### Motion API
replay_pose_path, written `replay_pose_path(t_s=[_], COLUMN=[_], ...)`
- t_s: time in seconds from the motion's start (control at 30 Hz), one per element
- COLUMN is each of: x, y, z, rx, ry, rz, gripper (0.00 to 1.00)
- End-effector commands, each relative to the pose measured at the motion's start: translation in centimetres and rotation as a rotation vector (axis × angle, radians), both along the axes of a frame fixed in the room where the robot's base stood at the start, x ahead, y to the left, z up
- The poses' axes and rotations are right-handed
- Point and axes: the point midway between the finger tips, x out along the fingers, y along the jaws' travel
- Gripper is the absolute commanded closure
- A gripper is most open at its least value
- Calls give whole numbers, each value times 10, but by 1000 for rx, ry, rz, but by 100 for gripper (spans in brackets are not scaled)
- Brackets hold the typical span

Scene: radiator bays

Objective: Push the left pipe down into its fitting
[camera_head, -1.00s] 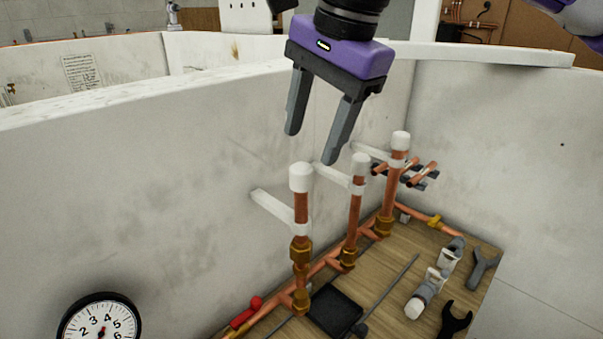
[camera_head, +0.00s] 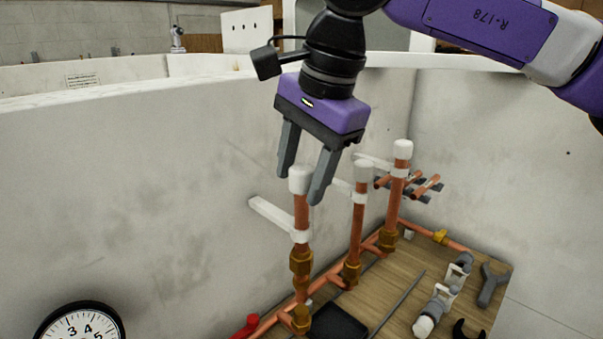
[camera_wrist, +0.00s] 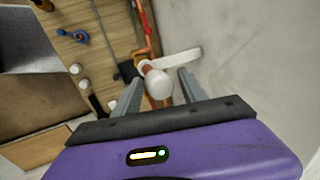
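The left pipe (camera_head: 301,215) is an upright copper pipe with a white cap on top, held by a white wall bracket (camera_head: 272,215). Its lower end meets a brass fitting (camera_head: 301,263); I cannot tell how deep it sits. My gripper (camera_head: 302,188) is open and points down, with its fingers on either side of the white cap in the head view. In the wrist view the white cap (camera_wrist: 157,84) shows between the open fingers (camera_wrist: 156,90). I cannot tell whether the fingers touch it.
The middle pipe (camera_head: 356,225) and right pipe (camera_head: 395,200) stand close by, with white caps. A pressure gauge (camera_head: 82,326) is at the lower left. A black tray (camera_head: 338,322), a grey rod (camera_head: 400,300) and tools lie on the wooden floor. The wall is just behind.

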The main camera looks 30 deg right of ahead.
Motion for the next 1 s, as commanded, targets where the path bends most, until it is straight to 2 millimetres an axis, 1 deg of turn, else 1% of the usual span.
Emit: replay_pose_path(t_s=[0.03, 0.17, 0.2, 0.43, 1.0], x=[0, 0, 0, 1, 2], y=[0, 0, 0, 0, 1], z=[0, 0, 0, -3, -34], rx=[0, 0, 1, 2, 4], ry=[0, -1, -2, -5, -7], rz=[0, 0, 0, -1, -1], gripper=[63, 89, 91, 91, 91])
